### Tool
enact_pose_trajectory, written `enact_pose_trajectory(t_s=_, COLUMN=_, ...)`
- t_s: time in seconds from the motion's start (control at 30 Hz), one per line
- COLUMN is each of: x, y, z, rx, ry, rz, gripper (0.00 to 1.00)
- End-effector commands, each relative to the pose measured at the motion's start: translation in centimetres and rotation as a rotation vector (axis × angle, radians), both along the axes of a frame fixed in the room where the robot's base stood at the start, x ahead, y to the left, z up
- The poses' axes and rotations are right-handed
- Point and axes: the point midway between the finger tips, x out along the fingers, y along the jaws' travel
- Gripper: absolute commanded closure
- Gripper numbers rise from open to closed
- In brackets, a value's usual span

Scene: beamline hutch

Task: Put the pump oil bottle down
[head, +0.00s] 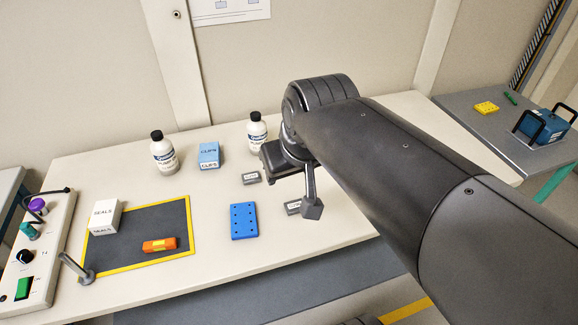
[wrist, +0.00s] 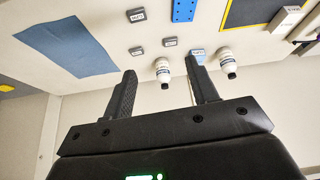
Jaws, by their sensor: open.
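Two white bottles with black caps stand upright on the pale bench, a left one (head: 163,152) and a right one (head: 257,132). Their labels are too small to read, so I cannot tell which is the pump oil bottle. My gripper (wrist: 166,80) is open and empty. In the wrist view, which looks upside down, the right bottle (wrist: 163,71) shows between the fingers but beyond their tips, apart from them. The left bottle (wrist: 227,63) shows to the right of the fingers. In the head view my arm hides the fingers.
A blue clips box (head: 209,153) stands between the bottles. In front are a blue holed block (head: 244,221), small grey blocks (head: 251,178) and a dark yellow-edged mat (head: 128,229) with a seals box (head: 105,217) and an orange item (head: 160,244). A blue cloth (wrist: 68,46) lies flat.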

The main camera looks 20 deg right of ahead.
Motion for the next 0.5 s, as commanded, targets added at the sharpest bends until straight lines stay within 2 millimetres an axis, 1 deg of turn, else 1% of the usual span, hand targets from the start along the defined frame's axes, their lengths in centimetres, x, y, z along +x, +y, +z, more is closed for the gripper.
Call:
enact_pose_trajectory(t_s=0.03, x=-1.4, y=-0.4, z=-0.7, rx=0.005, ry=-0.007, rz=-0.02, gripper=0.47)
enact_pose_trajectory(t_s=0.1, x=-2.8, y=-0.8, z=-1.7, rx=0.012, ry=-0.01, rz=-0.043, gripper=0.47)
enact_pose_trajectory(t_s=0.2, x=-4.0, y=-1.1, z=-2.6, rx=0.017, ry=-0.012, rz=-0.062, gripper=0.47)
enact_pose_trajectory(t_s=0.3, x=-4.5, y=-1.2, z=-3.0, rx=0.021, ry=-0.013, rz=-0.071, gripper=0.47)
enact_pose_trajectory(t_s=0.5, x=-4.5, y=-1.2, z=-3.1, rx=0.022, ry=-0.012, rz=-0.072, gripper=0.47)
